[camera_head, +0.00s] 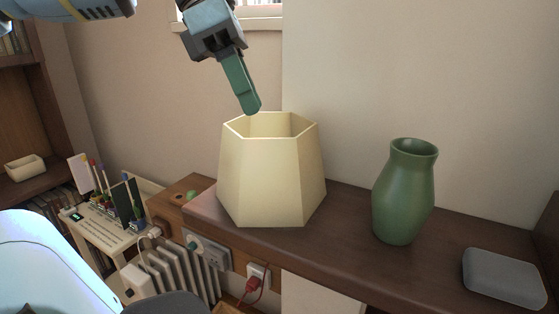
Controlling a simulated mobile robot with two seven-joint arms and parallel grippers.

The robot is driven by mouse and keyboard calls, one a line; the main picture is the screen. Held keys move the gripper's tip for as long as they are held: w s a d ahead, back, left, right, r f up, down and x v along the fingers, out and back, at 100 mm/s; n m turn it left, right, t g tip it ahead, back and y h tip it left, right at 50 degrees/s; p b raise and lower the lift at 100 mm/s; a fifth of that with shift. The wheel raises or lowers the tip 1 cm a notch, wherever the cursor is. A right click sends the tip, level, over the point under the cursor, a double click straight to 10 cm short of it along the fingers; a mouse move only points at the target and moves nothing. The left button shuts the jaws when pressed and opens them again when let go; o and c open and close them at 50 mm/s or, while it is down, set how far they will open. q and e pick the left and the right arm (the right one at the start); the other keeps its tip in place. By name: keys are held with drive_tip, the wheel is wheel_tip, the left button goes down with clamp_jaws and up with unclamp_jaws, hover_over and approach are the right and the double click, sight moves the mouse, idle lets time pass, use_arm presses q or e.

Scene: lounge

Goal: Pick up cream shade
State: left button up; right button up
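The cream shade (270,180) is a pale, six-sided, open-topped piece that narrows towards its rim. It stands upright on the dark wooden shelf top (345,225), near its left end. My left gripper (251,104) points down, with its green fingertip just above the far-left part of the shade's rim in the picture. Only one finger outline shows, so I cannot tell whether the gripper is open or shut. I cannot tell whether the tip touches the rim. My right gripper is not in view.
A green vase (404,192) stands right of the shade, with bare shelf between them. A grey rounded box (504,278) lies at the far right. The wall (400,80) rises close behind. Below left are a white radiator (180,272) and a desk organiser (108,222).

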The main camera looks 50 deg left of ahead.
sight(269, 139)
use_arm(q)
drive_tip(key=shift+s+x, duration=0.2)
drive_tip(key=shift+x, duration=0.95)
drive_tip(key=shift+w+x, duration=0.1)
drive_tip(key=shift+x, duration=1.25)
drive_tip(key=shift+w+x, duration=0.15)
drive_tip(key=shift+x, duration=1.25)
drive_tip(key=shift+a, duration=0.15)
clamp_jaws()
